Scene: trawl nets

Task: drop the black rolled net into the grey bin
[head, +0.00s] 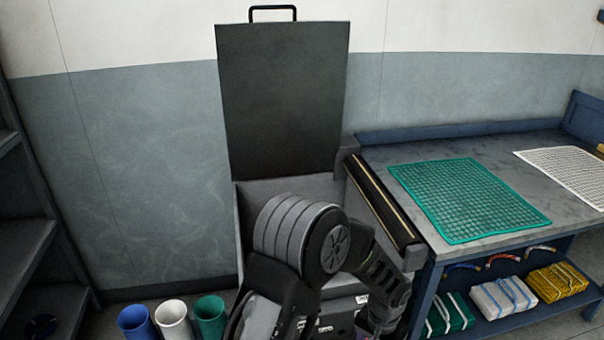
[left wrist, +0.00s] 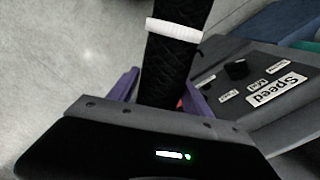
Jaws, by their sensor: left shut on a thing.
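The black rolled net (left wrist: 170,70) shows in the left wrist view with a white band around it. My left gripper (left wrist: 161,80) is shut on it, with purple fingers on both sides of the roll. The lower end of the net is hidden by the gripper body. In the head view a grey open-topped box (head: 244,210), which looks like the grey bin, stands against the wall with its dark lid (head: 283,100) raised. My left arm covers much of its opening and front. I cannot make out the net in the head view. My right gripper is not in view.
A blue workbench (head: 445,247) stands at the right with a green net sheet (head: 468,198) and a white one (head: 570,172). Packed bundles (head: 503,296) lie on its lower shelf. Several open cylinders (head: 173,318) stand at lower left. A panel marked Speed (left wrist: 277,88) is beside the net.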

